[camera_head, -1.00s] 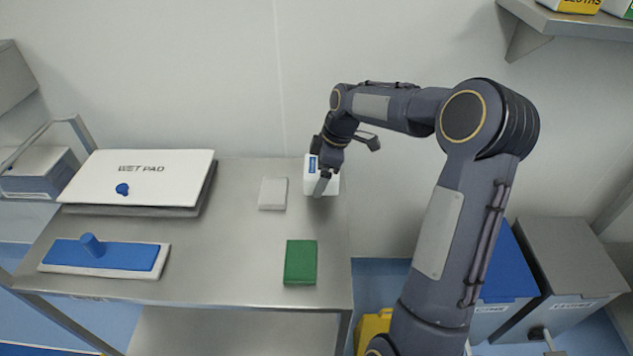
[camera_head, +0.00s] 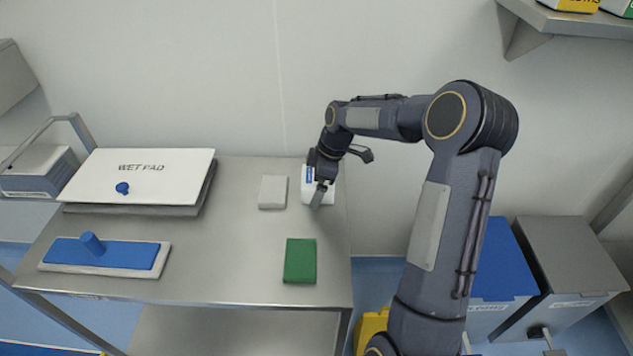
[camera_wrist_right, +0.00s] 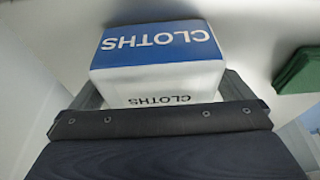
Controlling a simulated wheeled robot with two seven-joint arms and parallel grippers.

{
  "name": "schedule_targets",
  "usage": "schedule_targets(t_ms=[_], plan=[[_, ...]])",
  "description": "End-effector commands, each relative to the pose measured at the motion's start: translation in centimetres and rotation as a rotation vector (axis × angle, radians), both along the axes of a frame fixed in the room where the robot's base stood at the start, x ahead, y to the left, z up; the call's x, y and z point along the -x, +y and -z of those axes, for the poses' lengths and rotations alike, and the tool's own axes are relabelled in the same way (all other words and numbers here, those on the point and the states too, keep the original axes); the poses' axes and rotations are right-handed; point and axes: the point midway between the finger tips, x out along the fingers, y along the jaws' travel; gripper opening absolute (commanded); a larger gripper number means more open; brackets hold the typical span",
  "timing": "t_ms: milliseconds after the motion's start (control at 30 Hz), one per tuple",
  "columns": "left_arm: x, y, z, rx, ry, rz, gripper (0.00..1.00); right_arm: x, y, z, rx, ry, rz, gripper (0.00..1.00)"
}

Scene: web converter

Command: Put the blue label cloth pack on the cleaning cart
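The blue label cloth pack (camera_head: 309,182) is white with a blue panel. It is at the far right part of the steel cart top (camera_head: 225,245), partly hidden by my right gripper (camera_head: 319,192). In the right wrist view the pack (camera_wrist_right: 155,55) shows "CLOTHS" on its blue face and on its white side. It sits between the fingers of my right gripper (camera_wrist_right: 163,93), which appear closed against its two sides. I cannot tell whether the pack touches the steel top or is slightly above it. My left gripper is not in view.
A white block (camera_head: 273,191) lies left of the pack and a green pad (camera_head: 300,261) lies nearer. A WET PAD box (camera_head: 150,175) and a blue mop pad (camera_head: 110,256) are at left. Bins (camera_head: 570,265) stand right. A shelf (camera_head: 560,22) is upper right.

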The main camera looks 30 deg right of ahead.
Motion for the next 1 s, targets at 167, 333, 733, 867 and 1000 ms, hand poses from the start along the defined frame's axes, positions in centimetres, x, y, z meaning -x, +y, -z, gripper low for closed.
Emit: schedule_targets(t_ms=[167,333,733,867,1000], plan=[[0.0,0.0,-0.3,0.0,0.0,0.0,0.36,0.0,0.0,-0.4,0.0,0.0,0.0,1.0],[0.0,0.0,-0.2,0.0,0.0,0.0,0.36,0.3,-0.6,-2.3,0.002,-0.004,0.001,1.0],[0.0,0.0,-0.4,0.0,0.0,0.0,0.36,1.5,-2.6,-10.1,0.001,-0.004,0.001,1.0],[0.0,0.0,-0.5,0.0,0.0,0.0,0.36,1.7,-2.9,-11.3,0.0,-0.001,0.0,1.0],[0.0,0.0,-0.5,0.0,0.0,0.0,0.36,2.9,-2.3,-12.7,0.001,-0.003,0.038,1.0]])
